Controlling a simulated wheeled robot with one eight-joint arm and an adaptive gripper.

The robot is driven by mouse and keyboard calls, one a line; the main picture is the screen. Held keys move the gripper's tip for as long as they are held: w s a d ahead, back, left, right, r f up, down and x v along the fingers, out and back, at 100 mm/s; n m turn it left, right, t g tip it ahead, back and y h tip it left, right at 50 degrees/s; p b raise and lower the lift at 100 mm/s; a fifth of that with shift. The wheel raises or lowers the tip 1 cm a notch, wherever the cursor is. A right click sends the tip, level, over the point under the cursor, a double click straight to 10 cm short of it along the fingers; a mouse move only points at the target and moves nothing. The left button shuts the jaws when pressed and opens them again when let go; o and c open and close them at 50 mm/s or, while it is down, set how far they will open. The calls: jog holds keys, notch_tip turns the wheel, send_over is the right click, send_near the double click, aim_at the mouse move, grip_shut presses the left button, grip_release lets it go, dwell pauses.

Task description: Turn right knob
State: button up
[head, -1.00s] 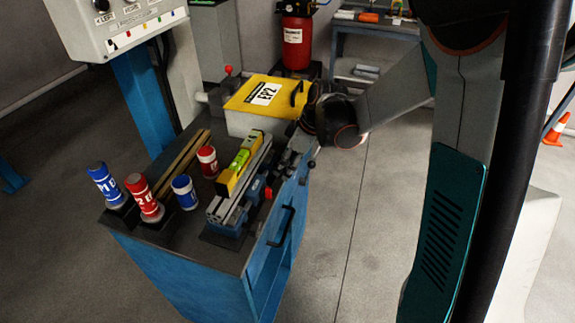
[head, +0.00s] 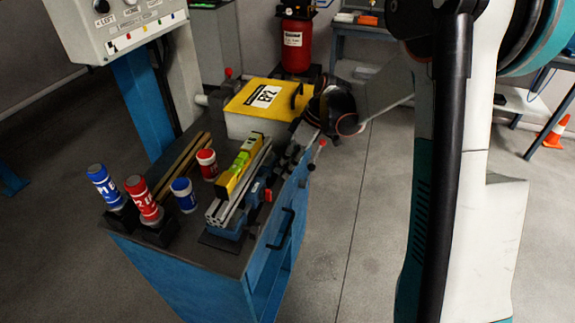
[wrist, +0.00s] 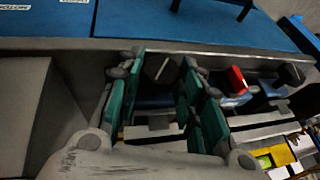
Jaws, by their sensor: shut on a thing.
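My gripper (head: 302,140) is at the far right edge of the bench, beside the clamp row; its fingers are small and dark in the head view. In the wrist view its green-sided fingers (wrist: 163,80) are closed around a dark blocky knob (wrist: 158,67). The knob is partly hidden by the fingers. To its right in the wrist view are a red-tipped handle (wrist: 238,80) and another dark knob (wrist: 292,74). In the head view a red-tipped lever (head: 322,143) shows just below my wrist. I cannot tell from labels which knob is the right one.
The blue bench (head: 200,275) carries an aluminium profile with a yellow level (head: 238,165), red and blue cans (head: 184,194), and a yellow-topped case (head: 265,97) close to my wrist. A control box (head: 115,25) stands at the back left. Floor right of the bench is clear.

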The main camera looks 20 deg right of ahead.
jog(key=shift+w+d+g+y, duration=0.1)
jog(key=shift+g+y, duration=0.4)
jog(key=shift+g, duration=0.2)
jog(key=o, duration=1.1)
jog(key=shift+c, duration=0.2)
jog(key=v, duration=1.2)
